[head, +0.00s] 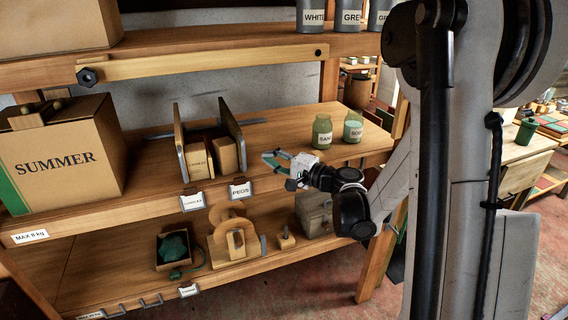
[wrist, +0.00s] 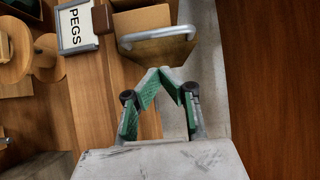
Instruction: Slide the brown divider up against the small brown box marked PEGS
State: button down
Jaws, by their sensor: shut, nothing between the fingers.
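Two upright brown dividers with grey metal edges stand on the middle shelf, a left one (head: 179,140) and a right one (head: 231,128). Two small brown boxes stand between them. The right-hand box (head: 226,155) is above the PEGS card (head: 240,190) on the shelf edge and close to the right divider; any gap is hard to tell. My gripper (head: 268,158) is shut and empty, just right of the right divider. In the wrist view its green fingertips (wrist: 160,74) meet near the divider's brown face (wrist: 165,50); contact cannot be told.
Two green jars, the nearer one (head: 322,131) and another (head: 353,127), stand behind and right of my gripper. A SUMMER carton (head: 62,153) fills the shelf's left end. The upper shelf (head: 200,50) is overhead.

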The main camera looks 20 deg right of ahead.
jog(key=shift+w+a, duration=0.3)
jog(key=shift+a, duration=0.75)
jog(key=shift+w+a, duration=0.25)
jog(key=shift+a, duration=0.75)
jog(key=shift+w+a+b, duration=0.1)
jog(key=shift+a+b, duration=0.35)
jog(key=shift+a, duration=0.15)
